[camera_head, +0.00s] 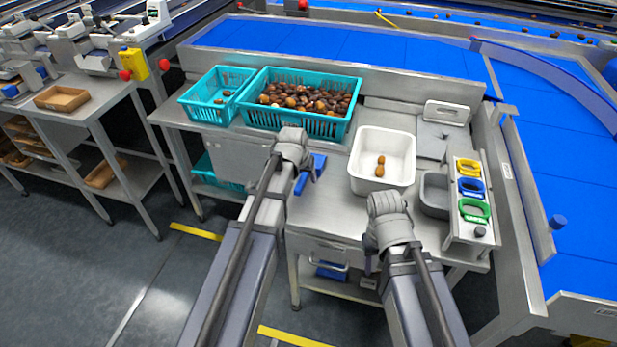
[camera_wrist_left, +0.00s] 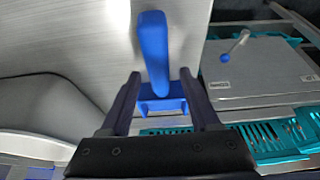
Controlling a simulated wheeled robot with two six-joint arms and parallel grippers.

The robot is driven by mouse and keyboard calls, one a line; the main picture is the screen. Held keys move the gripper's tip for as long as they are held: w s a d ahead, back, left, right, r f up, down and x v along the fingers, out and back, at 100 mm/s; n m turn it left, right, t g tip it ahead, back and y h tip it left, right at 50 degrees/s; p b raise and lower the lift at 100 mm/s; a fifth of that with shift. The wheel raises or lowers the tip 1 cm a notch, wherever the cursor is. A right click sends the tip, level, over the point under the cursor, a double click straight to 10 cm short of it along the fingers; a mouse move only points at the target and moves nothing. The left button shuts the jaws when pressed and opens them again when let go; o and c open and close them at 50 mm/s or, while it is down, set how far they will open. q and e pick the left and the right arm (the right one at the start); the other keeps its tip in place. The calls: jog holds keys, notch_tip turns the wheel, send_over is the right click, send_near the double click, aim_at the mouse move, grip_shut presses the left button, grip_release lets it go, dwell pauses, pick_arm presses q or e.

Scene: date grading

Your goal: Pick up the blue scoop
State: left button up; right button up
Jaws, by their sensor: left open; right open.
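The blue scoop (camera_head: 318,163) lies on the steel table, partly hidden behind my left gripper (camera_head: 294,152) in the head view. In the left wrist view the scoop (camera_wrist_left: 153,50) has its long blue part pointing up the picture, and its wider part sits lower, between the fingers. My left gripper (camera_wrist_left: 160,80) is open, with one finger on each side of the scoop; I cannot tell whether either touches it. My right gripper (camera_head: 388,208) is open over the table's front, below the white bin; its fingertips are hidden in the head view.
A white bin (camera_head: 359,178) holds two dates. Teal crates (camera_head: 262,118) with dates stand at the back left. A grey tub (camera_head: 433,196) and a rack (camera_head: 455,225) with yellow, blue and green items are at the right. A blue conveyor (camera_head: 575,190) runs beyond.

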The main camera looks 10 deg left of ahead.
pick_arm(q)
jog(key=shift+f, duration=0.25)
grip_shut()
dwell(0.3)
dwell(0.9)
